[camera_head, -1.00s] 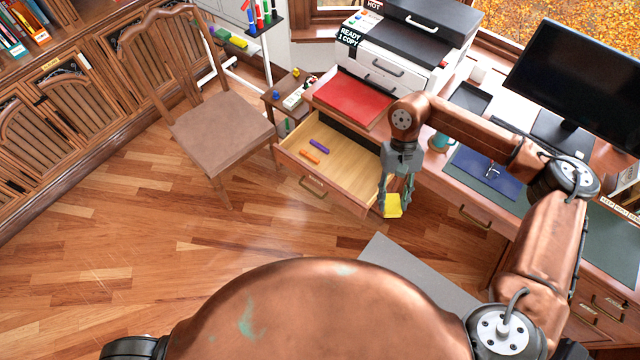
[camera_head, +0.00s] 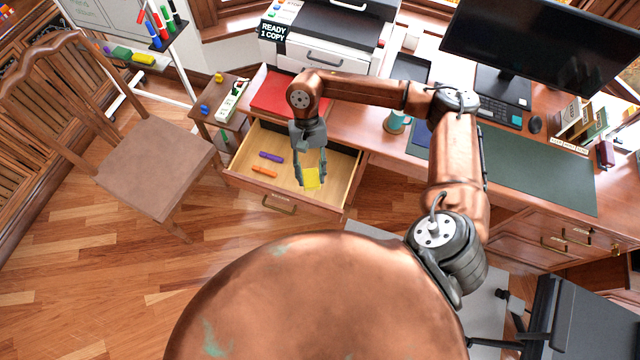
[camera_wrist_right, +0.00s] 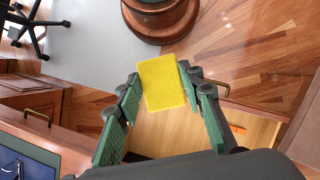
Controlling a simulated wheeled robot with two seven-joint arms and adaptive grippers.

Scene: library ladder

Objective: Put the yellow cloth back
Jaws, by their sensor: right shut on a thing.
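The yellow cloth (camera_head: 312,178) is a small flat square held between the fingertips of my right gripper (camera_head: 313,172). In the right wrist view the cloth (camera_wrist_right: 162,82) sits between the two green finger pads, and my right gripper (camera_wrist_right: 162,88) is shut on it. In the head view the cloth hangs over the right part of an open wooden drawer (camera_head: 335,160). Its height above the drawer floor is hard to tell. My left gripper is not in view.
In the drawer lie a purple marker (camera_head: 271,157) and an orange marker (camera_head: 264,172), left of the gripper. A red folder (camera_head: 275,95) lies on the desk behind. A mug (camera_head: 396,122) stands on the desk near my arm. A chair (camera_head: 150,170) stands at left.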

